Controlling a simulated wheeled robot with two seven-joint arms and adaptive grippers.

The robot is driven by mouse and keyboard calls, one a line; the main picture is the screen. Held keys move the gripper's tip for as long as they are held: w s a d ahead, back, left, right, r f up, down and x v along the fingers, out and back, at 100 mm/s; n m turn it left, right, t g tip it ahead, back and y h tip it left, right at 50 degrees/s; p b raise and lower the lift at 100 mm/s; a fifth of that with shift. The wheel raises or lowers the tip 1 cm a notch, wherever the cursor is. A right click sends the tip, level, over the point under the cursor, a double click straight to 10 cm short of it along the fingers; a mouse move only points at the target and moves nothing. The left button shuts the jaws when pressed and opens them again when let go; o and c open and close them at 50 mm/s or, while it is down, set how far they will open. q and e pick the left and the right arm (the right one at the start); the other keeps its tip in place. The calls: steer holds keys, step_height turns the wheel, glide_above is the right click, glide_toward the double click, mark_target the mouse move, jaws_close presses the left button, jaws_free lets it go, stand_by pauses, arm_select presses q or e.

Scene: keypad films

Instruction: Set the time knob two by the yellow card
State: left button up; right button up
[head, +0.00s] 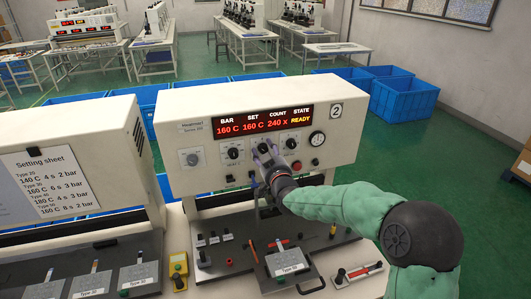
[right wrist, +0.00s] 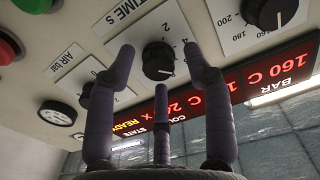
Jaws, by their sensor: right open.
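Machine two (head: 175,120) carries a "2" plate and a row of knobs below its red display. The black time knob (right wrist: 158,60), under the label "TIME s", has a white pointer mark, and part of its scale is hidden by a finger. My right gripper (right wrist: 160,65) is open, its three purple fingers spread around the knob. Whether they touch it I cannot tell. In the head view the right gripper (head: 263,153) covers this knob. A white type label (head: 288,268) lies on the plate below; its number is hard to read. I see no clearly yellow card. My left gripper is not in view.
The display (head: 262,120) reads 160 C, 160 C, 240 x, READY. The air knob (right wrist: 87,95) and temperature knob (right wrist: 265,12) sit close on either side of the fingers. A setting sheet (head: 55,178) is on the left machine. A yellow box (head: 178,265) stands between the machines.

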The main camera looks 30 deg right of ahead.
jaws_close()
